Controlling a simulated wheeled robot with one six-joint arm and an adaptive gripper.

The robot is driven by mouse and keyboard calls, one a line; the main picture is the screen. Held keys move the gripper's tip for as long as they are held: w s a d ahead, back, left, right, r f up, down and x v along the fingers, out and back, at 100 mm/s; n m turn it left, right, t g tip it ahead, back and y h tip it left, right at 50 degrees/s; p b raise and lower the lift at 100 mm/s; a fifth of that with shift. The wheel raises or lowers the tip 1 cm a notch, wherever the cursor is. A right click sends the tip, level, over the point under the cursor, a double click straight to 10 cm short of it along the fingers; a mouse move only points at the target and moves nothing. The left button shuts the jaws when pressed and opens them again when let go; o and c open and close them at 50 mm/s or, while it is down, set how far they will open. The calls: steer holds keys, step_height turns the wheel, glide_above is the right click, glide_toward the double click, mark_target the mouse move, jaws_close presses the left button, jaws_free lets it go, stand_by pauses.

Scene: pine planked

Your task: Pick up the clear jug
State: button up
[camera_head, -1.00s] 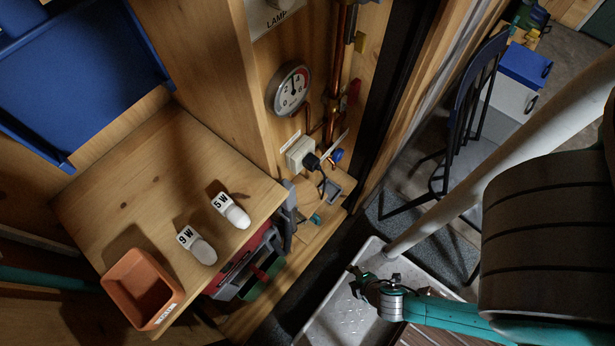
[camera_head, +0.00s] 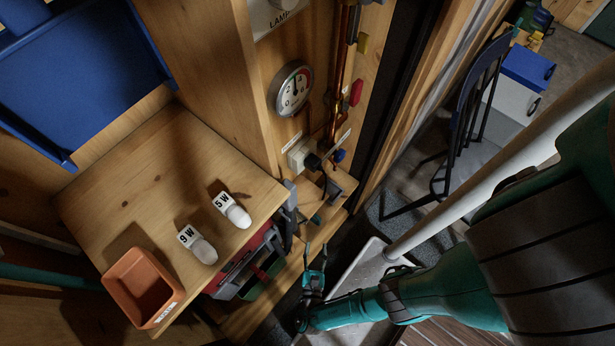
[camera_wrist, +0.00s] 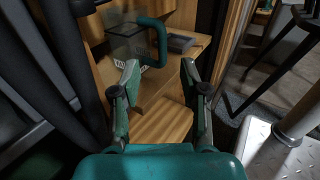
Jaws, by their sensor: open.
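The clear jug (camera_wrist: 126,44) stands on a low wooden ledge in the upper left of the wrist view. It has a see-through body and a thick teal handle on its right side. In the head view only a small teal part of the jug (camera_head: 316,219) shows clearly below the socket. My gripper (camera_wrist: 160,72) is open and empty, with its fingers pointing toward the ledge. The left finger overlaps the jug's lower edge in the wrist view, and I see no contact. In the head view my gripper (camera_head: 314,255) is just below the jug in the picture.
A wooden worktop (camera_head: 130,185) holds two labelled white bulbs and an orange bin (camera_head: 143,287). A red and grey case (camera_head: 240,262) sits under it. A socket with a black plug (camera_head: 302,155) is on the wall near the jug. A white pole and a dark chair stand right.

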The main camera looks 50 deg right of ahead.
mark_target(319, 223)
steer(key=shift+x, duration=2.75)
steer(key=shift+f+x, duration=0.2)
steer(key=shift+x, duration=2.4)
steer(key=shift+s, duration=0.1)
steer(key=shift+c, duration=0.2)
jaws_close()
